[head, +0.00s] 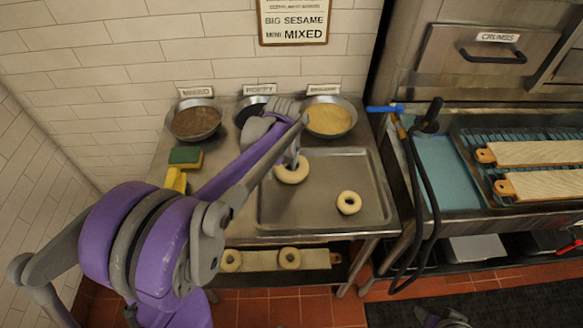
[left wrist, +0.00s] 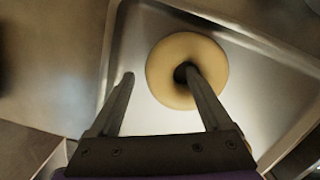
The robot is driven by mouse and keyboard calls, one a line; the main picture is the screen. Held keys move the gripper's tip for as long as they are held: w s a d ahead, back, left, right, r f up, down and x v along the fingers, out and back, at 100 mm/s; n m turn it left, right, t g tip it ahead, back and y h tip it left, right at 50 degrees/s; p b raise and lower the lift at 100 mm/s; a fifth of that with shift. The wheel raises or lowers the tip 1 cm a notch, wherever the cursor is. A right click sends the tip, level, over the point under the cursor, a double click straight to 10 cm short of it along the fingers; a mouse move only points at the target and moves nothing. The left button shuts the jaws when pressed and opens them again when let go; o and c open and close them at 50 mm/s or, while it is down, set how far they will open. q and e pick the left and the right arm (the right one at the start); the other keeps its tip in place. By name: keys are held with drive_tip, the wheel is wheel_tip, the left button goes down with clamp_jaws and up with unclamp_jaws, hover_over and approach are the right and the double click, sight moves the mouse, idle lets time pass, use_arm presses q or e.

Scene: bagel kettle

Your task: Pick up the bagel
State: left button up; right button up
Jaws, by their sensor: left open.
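A large pale bagel (head: 297,179) lies on the metal tray (head: 320,215) toward its back left. A smaller bagel (head: 349,203) lies farther right on the tray. My left gripper (left wrist: 158,73) is open at the large bagel, which fills the middle of the left wrist view (left wrist: 205,50). One finger's tip is at the bagel's hole and the other is outside its left side. I cannot tell how deep the tip reaches. In the head view my left arm hides part of the tray and the gripper. A grey part at the bottom right may be my right gripper (head: 445,318).
Bowls of brown topping (head: 197,122) and yellow topping (head: 328,118) stand behind the tray; a third is partly hidden. A sponge (head: 185,157) is at the left. Bagels lie on a board (head: 262,260) below. A black hose (head: 415,190) hangs at the right.

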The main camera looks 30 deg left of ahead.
sight(281, 168)
use_arm(q)
clamp_jaws()
idle(0.4)
drive_tip(key=shift+r, duration=0.1)
wheel_tip(281, 168, up, 10)
drive_tip(key=shift+p, duration=0.3)
idle(0.3)
